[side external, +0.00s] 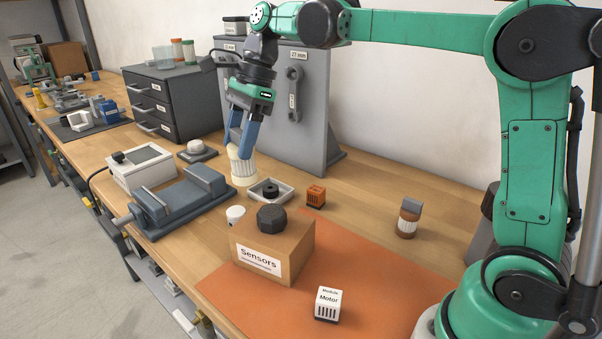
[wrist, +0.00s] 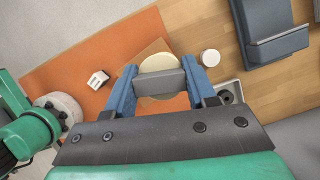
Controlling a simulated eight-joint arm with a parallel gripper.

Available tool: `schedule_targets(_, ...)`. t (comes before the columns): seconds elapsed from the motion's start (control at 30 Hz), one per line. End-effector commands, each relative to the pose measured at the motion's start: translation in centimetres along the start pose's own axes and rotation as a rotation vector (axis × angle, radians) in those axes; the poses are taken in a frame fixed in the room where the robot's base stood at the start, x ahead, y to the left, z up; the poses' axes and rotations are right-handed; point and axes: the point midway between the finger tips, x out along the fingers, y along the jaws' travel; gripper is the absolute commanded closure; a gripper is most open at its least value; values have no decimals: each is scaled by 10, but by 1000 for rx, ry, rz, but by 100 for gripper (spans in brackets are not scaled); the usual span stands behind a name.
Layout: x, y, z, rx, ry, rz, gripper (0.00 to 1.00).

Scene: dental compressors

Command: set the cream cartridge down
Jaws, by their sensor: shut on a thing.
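The cream cartridge (side external: 243,168) is a ribbed, pale cylinder with a wider lower end, held roughly upright. My gripper (side external: 240,147) has blue fingers and is shut on its upper part, pointing down. The cartridge is low over the bench, just left of a small pale tray (side external: 286,196); I cannot tell whether its base touches the wood. In the wrist view, a round cream face of the cartridge (wrist: 160,62) shows beyond a grey block (wrist: 160,84) between the fingers of my gripper (wrist: 163,76).
A grey vise (side external: 180,205) lies to the left, and a grey upright panel (side external: 310,110) stands behind. In front are a white cup (side external: 235,216) and a Sensors box (side external: 290,250) topped by a dark knob (side external: 271,217). An orange block (side external: 316,196) sits to the right, with bare wood beyond.

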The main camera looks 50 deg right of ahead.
Motion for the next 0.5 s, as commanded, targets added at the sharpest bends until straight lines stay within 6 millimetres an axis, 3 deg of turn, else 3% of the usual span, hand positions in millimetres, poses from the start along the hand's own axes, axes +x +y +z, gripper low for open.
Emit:
schedule_targets(0.03,13,-15,7,16,-1,-8,100)
schedule_targets(0.2,56,-52,25,83,-9,-35,100)
schedule_targets(0.5,106,-80,41,150,-22,-62,100)
